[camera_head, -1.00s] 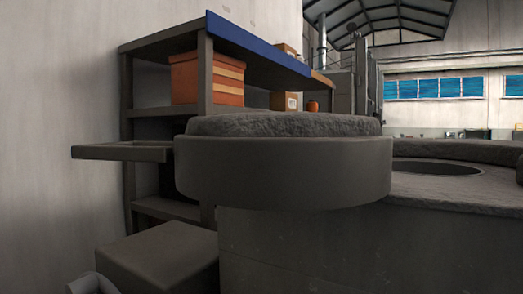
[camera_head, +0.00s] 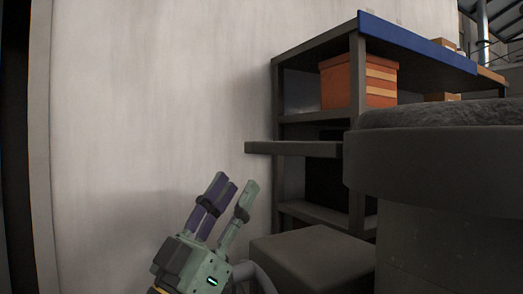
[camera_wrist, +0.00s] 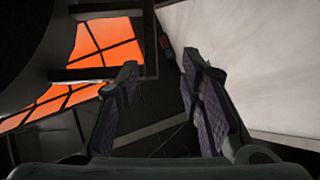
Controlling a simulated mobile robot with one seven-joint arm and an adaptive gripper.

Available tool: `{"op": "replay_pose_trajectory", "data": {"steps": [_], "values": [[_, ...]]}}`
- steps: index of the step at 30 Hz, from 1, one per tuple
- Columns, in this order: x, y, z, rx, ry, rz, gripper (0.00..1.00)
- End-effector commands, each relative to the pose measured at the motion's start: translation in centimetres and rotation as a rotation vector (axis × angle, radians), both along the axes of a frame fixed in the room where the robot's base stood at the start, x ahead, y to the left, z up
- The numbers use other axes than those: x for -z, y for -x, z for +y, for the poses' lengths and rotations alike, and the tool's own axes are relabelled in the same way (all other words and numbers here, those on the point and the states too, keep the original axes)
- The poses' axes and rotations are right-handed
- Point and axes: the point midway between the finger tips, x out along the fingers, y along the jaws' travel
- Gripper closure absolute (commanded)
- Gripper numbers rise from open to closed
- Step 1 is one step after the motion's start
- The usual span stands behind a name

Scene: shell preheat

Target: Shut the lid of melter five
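A thick round grey lid (camera_head: 440,165) with a rough top lies level at the right of the head view, cut off by the frame edge. A flat dark handle bar (camera_head: 292,148) sticks out to its left. No melter number is readable. My gripper (camera_head: 234,192) is raised at the bottom centre, left of and below the bar, apart from it in the picture. In the wrist view my gripper (camera_wrist: 160,72) has its fingers spread with nothing between them. A dark bar (camera_wrist: 105,73) shows beside the left finger; I cannot tell if it is the handle.
A grey shelf (camera_head: 318,45) with an orange box (camera_head: 358,82) stands against the pale wall (camera_head: 150,110). A low grey box (camera_head: 312,258) stands under the bar, right of my gripper. The wall side at left looks clear. An orange gridded surface (camera_wrist: 95,50) shows in the wrist view.

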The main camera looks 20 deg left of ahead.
Motion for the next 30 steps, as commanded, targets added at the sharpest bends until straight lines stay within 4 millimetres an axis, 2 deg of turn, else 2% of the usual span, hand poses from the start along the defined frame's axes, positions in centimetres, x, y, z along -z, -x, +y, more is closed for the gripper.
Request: {"op": "replay_pose_trajectory", "data": {"steps": [5, 15, 21, 30], "values": [[-0.2, -0.8, -1.5, 0.067, -0.023, 0.027, 0.65], [-4.7, -4.7, -2.9, 0.066, -0.022, 0.026, 0.65], [-6.6, -6.7, -3.6, 0.064, -0.021, 0.025, 0.65], [-7.3, -7.5, -3.9, 0.062, -0.02, 0.025, 0.65]]}}
